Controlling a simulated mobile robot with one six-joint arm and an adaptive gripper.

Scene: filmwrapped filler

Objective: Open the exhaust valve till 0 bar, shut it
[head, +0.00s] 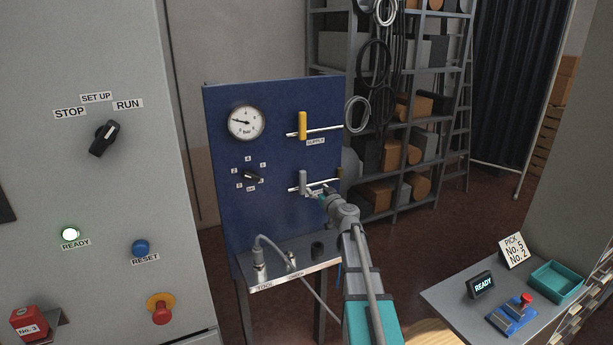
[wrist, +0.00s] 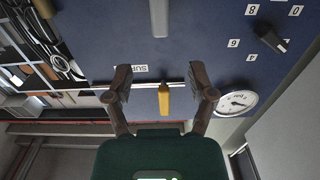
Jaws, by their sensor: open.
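The blue panel (head: 275,105) carries a round pressure gauge (head: 246,122). Its needle points left, slightly up; I cannot read an exact value. The yellow supply handle (head: 302,124) stands upright, across its white pipe. Below it, a grey handle (head: 303,181) also stands upright across a second pipe; its label is mostly hidden by my gripper (head: 324,198). My gripper is in front of the panel, by the lower right of the grey handle. In the upside-down wrist view, the open, empty fingers (wrist: 162,82) frame the yellow handle (wrist: 164,97); the grey handle (wrist: 158,17) shows beyond them.
A black selector knob (head: 252,176) sits left of the grey handle. A metal shelf (head: 290,276) with fittings and a hose projects below the panel. The grey cabinet (head: 95,190) stands left, storage racks (head: 440,75) behind, and a small table (head: 445,296) at lower right.

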